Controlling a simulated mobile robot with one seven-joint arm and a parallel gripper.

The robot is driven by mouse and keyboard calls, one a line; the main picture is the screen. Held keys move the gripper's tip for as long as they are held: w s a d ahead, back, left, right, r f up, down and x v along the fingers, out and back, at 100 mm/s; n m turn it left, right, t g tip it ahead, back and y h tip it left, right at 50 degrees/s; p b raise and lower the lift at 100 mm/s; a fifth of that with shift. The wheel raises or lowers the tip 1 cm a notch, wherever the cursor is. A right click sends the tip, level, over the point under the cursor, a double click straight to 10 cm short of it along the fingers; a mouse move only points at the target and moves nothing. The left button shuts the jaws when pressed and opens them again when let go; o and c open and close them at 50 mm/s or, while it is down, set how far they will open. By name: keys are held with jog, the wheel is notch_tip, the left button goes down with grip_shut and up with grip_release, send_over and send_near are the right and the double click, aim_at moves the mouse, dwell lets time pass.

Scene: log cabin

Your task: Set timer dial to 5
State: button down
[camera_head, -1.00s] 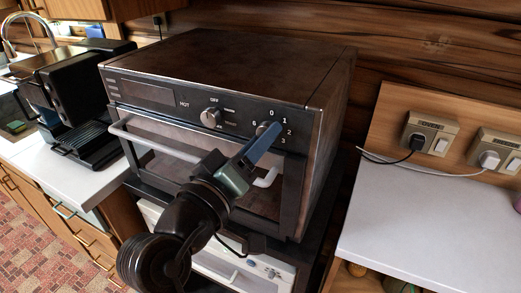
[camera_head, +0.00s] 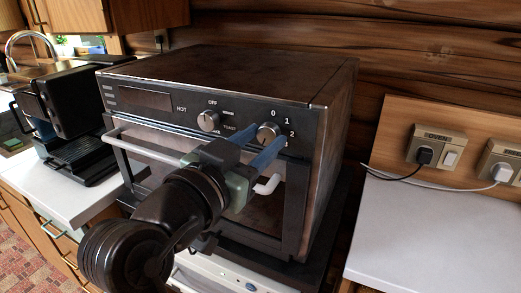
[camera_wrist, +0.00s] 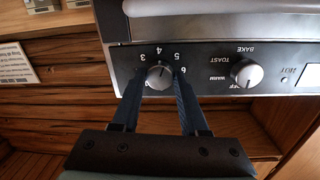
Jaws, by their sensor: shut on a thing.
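The timer dial (camera_head: 268,132) is a round silver knob at the right end of the toaster oven's (camera_head: 225,75) front panel, with numbers around it. My gripper (camera_head: 264,142) has its two blue fingers on either side of the dial, shut on it. In the wrist view, which is upside down to the panel, the dial (camera_wrist: 159,77) sits between the fingertips of my gripper (camera_wrist: 160,80). The numbers 3, 4, 5 and 6 show around it. I cannot tell exactly which number its mark points to.
A mode knob (camera_head: 208,121) sits left of the dial. The oven's door handle (camera_head: 150,145) runs below the panel, close to my gripper. A black coffee machine (camera_head: 70,110) stands at the left. Wall sockets with cords (camera_head: 425,150) are above the white counter (camera_head: 430,230) at right.

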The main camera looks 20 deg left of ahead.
jog(key=shift+m+b, duration=1)
jog(key=shift+m, duration=1.2)
jog(key=shift+c, duration=2.1)
grip_release()
jog(key=s+a, duration=0.1)
jog(key=s, duration=1.2)
jog(key=shift+r+b, duration=0.25)
jog(key=shift+b, duration=0.2)
